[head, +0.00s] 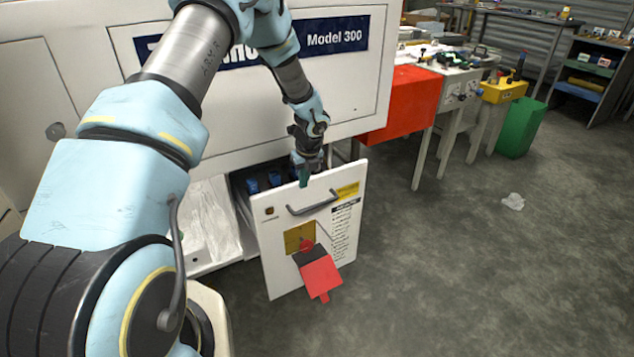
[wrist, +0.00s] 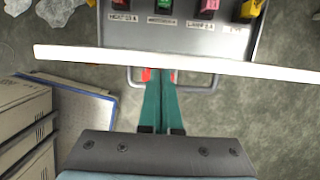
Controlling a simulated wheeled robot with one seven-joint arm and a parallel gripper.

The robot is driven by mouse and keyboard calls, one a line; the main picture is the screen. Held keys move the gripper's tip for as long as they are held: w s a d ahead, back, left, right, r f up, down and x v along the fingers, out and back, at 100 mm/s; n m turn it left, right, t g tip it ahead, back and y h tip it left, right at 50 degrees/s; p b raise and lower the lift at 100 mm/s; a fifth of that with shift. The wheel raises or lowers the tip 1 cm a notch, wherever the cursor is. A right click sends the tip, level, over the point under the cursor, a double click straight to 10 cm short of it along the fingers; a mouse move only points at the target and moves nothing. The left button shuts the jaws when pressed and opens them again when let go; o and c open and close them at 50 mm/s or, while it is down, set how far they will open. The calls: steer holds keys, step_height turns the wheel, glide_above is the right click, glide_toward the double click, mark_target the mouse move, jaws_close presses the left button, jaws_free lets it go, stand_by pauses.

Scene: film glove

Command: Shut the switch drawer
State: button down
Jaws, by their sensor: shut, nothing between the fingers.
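The switch drawer stands open at the base of the white machine. Its white front panel (head: 276,240) has a grey bar handle (head: 312,203), a red tag (head: 320,275) and printed labels. In the wrist view the panel's top edge (wrist: 90,54) crosses the picture, with coloured switches (wrist: 165,7) inside the drawer beyond it. My gripper (head: 304,180) points down at the panel's top edge, above the handle. In the wrist view its teal fingers (wrist: 161,78) are together and empty, on the handle's side of the panel. I cannot tell whether they touch the panel or handle.
The white machine (head: 345,80) rises behind the drawer. A red box (head: 405,105), a yellow box (head: 503,91) and a green bin (head: 521,127) stand to the right. Crumpled paper (head: 513,201) lies on the floor.

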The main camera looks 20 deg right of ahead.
steer(key=w+a+p, duration=0.1)
steer(key=w+p, duration=0.1)
steer(key=w, duration=0.4)
steer(key=shift+w, duration=0.3)
steer(key=shift+a, duration=0.1)
steer(key=s, duration=0.2)
steer(key=s+d, duration=0.1)
steer(key=s, duration=0.1)
steer(key=shift+s+r, duration=0.1)
steer(key=shift+r, duration=0.1)
steer(key=b+v, duration=0.1)
steer(key=v, duration=0.7)
steer(key=t+y+b, duration=0.1)
steer(key=t+b, duration=0.5)
steer(key=b, duration=0.5)
glide_toward(337, 170)
steer(key=x, duration=0.9)
steer(key=shift+a+f, duration=0.1)
steer(key=shift+f, duration=0.1)
steer(key=shift+w+a+r, duration=0.1)
steer(key=shift+w+a, duration=0.05)
steer(key=shift+w, duration=0.85)
steer(key=shift+w+a+r, duration=0.1)
steer(key=shift+w+a, duration=0.05)
steer(key=shift+w, duration=0.9)
